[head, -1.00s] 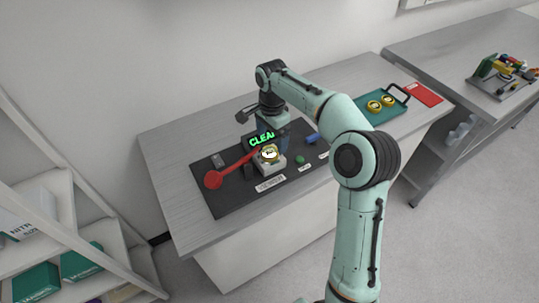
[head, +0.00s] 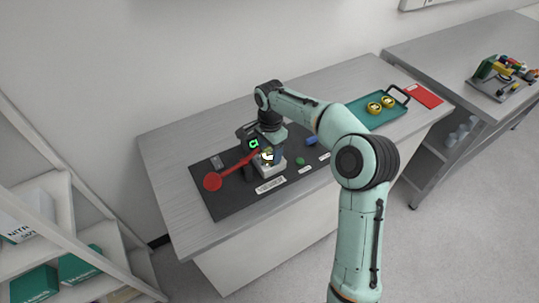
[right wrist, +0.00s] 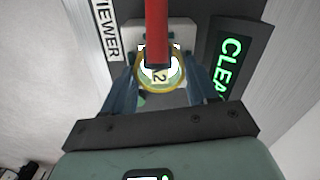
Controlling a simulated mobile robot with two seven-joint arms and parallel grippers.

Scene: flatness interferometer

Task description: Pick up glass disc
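The glass disc (head: 267,157), with a yellow rim, sits on the white block of the viewer (head: 270,170) on the dark mat. In the right wrist view the disc (right wrist: 161,76) carries a tag reading 2, and a red bar (right wrist: 157,30) crosses over part of it. My right gripper (right wrist: 162,88) is open, with its blue fingers on either side of the disc. I cannot tell whether they touch it. In the head view the right gripper (head: 272,146) points down at the viewer and hides part of it. My left gripper is not in view.
A red paddle-ended arm (head: 213,182) reaches across the mat (head: 228,200) to the viewer. A lit green display (right wrist: 228,68) stands beside the block. A green tray (head: 367,119) with two yellow-rimmed discs (head: 381,104) and a red sheet (head: 423,95) lie at the right.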

